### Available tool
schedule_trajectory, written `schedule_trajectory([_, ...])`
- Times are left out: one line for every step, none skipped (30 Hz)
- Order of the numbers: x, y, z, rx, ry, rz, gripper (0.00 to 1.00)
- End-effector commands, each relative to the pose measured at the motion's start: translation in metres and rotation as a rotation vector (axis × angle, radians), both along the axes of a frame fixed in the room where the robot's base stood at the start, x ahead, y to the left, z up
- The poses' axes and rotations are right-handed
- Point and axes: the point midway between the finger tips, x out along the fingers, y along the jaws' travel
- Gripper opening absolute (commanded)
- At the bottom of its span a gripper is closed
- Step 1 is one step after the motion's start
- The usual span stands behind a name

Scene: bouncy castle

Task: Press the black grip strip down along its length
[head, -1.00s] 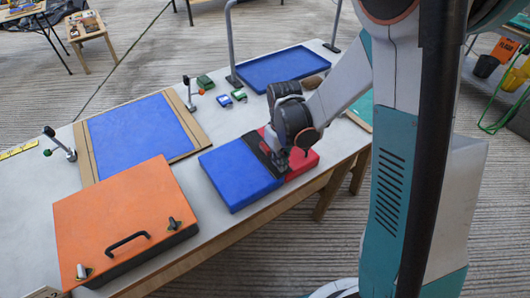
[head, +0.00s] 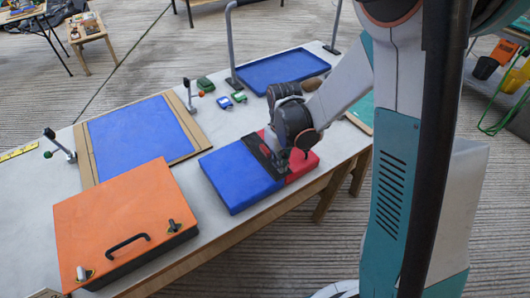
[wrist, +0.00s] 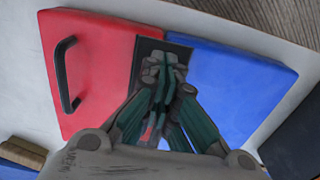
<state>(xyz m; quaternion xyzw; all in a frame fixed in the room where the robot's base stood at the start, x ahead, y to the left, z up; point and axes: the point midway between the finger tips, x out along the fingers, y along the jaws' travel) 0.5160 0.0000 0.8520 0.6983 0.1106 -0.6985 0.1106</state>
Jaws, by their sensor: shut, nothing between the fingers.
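The black grip strip (head: 259,153) lies along the seam between a blue pad (head: 238,178) and a red pad (head: 302,165) on the table. In the wrist view the strip (wrist: 143,66) runs from the pads' far edge toward my gripper, which hides much of it. The red pad (wrist: 95,75) with a black handle is to its left and the blue pad (wrist: 225,85) to its right. My gripper (wrist: 165,68) is shut and empty, its fingertips over the strip. In the head view my gripper (head: 280,162) is at the strip's near part; I cannot tell whether it touches.
An orange box (head: 120,215) with a black handle stands at the near left. A blue sheet on a wooden board (head: 140,132) with clamps beside it lies behind. A blue tray (head: 283,70) and small green and blue items (head: 222,101) are farther back.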

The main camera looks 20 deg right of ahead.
Motion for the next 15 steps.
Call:
schedule_trajectory([0.0, 0.0, 0.007, 0.0, 0.0, 0.0, 0.0])
schedule_trajectory([0.0, 0.0, 0.009, 0.0, 0.0, 0.0, 0.0])
schedule_trajectory([0.0, 0.0, 0.012, 0.0, 0.0, 0.0, 0.0])
schedule_trajectory([0.0, 0.0, 0.014, 0.0, 0.0, 0.0, 0.0])
schedule_trajectory([0.0, 0.0, 0.016, 0.0, 0.0, 0.0, 0.0])
schedule_trajectory([0.0, 0.0, 0.019, 0.0, 0.0, 0.0, 0.0])
schedule_trajectory([0.0, 0.0, 0.021, 0.0, 0.0, 0.0, 0.0])
schedule_trajectory([0.0, 0.0, 0.023, 0.0, 0.0, 0.0, 0.0])
schedule_trajectory([0.0, 0.0, 0.026, 0.0, 0.0, 0.0, 0.0])
schedule_trajectory([0.0, 0.0, 0.028, 0.0, 0.0, 0.0, 0.0])
schedule_trajectory([0.0, 0.0, 0.031, 0.0, 0.0, 0.0, 0.0])
schedule_trajectory([0.0, 0.0, 0.034, 0.0, 0.0, 0.0, 0.0])
schedule_trajectory([0.0, 0.0, 0.036, 0.0, 0.0, 0.0, 0.0])
schedule_trajectory([0.0, 0.0, 0.038, 0.0, 0.0, 0.0, 0.0])
schedule_trajectory([0.0, 0.0, 0.041, 0.0, 0.0, 0.0, 0.0])
